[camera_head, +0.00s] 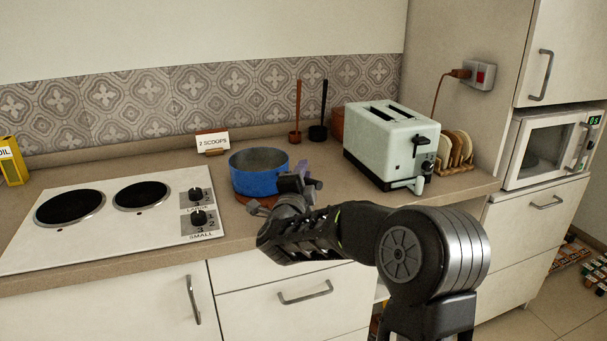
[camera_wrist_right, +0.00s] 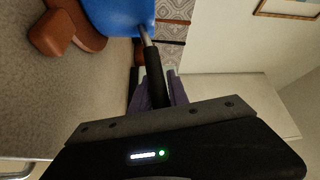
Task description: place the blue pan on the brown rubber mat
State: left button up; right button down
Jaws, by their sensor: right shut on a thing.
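The blue pan (camera_head: 256,181) is upright over the counter, right of the hob, and looks empty. The brown rubber mat (camera_head: 243,199) shows as a reddish-brown edge directly under the pan; most of it is hidden. I cannot tell whether the pan's base touches it. My right gripper (camera_head: 303,183) is at the pan's right side, shut on its handle. In the right wrist view the dark handle (camera_wrist_right: 153,72) runs between the purple fingers to the blue pan (camera_wrist_right: 118,14), with the brown mat (camera_wrist_right: 66,28) beside it. My left gripper is not in view.
The white hob (camera_head: 110,245) with two dark plates lies left of the pan. A toaster (camera_head: 390,145) stands to the right. A "2 SCOOPS" card (camera_head: 212,143) and two upright utensils (camera_head: 297,110) are behind. Bare counter lies between the pan and the toaster.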

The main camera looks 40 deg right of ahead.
jog(key=c, duration=1.3)
grip_release()
jog(key=shift+r, duration=0.1)
jog(key=b+v, duration=0.1)
jog(key=v, duration=1.1)
jog(key=shift+f, duration=0.2)
